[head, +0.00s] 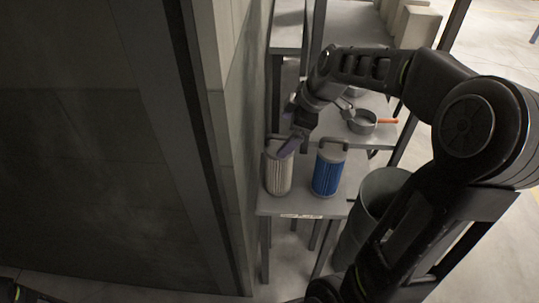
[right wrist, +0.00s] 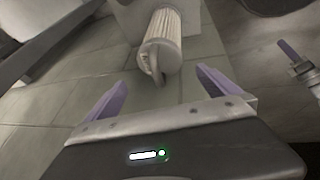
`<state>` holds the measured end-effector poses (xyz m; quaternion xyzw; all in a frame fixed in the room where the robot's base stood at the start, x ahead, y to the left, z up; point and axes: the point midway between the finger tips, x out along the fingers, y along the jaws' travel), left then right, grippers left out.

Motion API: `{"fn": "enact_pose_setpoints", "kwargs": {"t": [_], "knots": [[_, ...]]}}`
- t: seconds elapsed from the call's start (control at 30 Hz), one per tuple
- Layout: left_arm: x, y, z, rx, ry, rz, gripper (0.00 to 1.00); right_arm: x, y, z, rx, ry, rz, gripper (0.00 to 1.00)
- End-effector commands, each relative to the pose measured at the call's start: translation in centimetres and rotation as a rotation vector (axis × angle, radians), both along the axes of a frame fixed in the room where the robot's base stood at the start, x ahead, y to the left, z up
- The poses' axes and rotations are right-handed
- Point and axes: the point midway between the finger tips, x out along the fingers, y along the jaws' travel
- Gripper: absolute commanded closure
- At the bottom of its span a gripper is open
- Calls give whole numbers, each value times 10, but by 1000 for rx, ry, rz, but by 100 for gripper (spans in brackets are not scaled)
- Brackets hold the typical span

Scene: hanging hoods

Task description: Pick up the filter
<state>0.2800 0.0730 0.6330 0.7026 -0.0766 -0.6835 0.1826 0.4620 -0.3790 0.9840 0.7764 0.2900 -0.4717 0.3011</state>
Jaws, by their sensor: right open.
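A white pleated filter (head: 278,175) with a dark handle on top stands upright at the left of the low grey shelf. A blue pleated filter (head: 327,175) with a similar handle stands to its right. My right gripper (head: 291,146) is at the top of the white filter, partly hiding its handle. In the right wrist view, the open purple fingers (right wrist: 161,93) are on either side of the white filter's handle end (right wrist: 162,40), apart from it. A purple finger at that view's right edge appears to belong to my left gripper (right wrist: 291,50); its opening is unclear.
A grey wall panel (head: 232,130) rises close on the left of the shelf (head: 300,207). A pan (head: 361,122) with an orange handle sits on the surface behind. A grey bin (head: 383,185) stands at the right of the shelf.

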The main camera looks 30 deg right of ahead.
Motion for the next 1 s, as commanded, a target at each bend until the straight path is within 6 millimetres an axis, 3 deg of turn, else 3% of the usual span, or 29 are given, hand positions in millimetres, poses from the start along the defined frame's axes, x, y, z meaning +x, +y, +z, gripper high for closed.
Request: {"fn": "enact_pose_setpoints", "kwargs": {"t": [0.27, 0.53, 0.87, 1.0], "knots": [[-1, 0, 0, 0, 1, 0, 62, 0, 0, -1, 1, 1, -1, 0], [0, 0, 3, 1, 1, 1, 62, 9, 5, -23, 2, 4, -1, 0], [-1, 0, 3, 1, 1, 1, 62, 10, 5, -25, 1, 1, -1, 0], [-1, 0, 9, 2, 3, 1, 62, 14, 8, -35, 1, 4, 0, 0]]}}
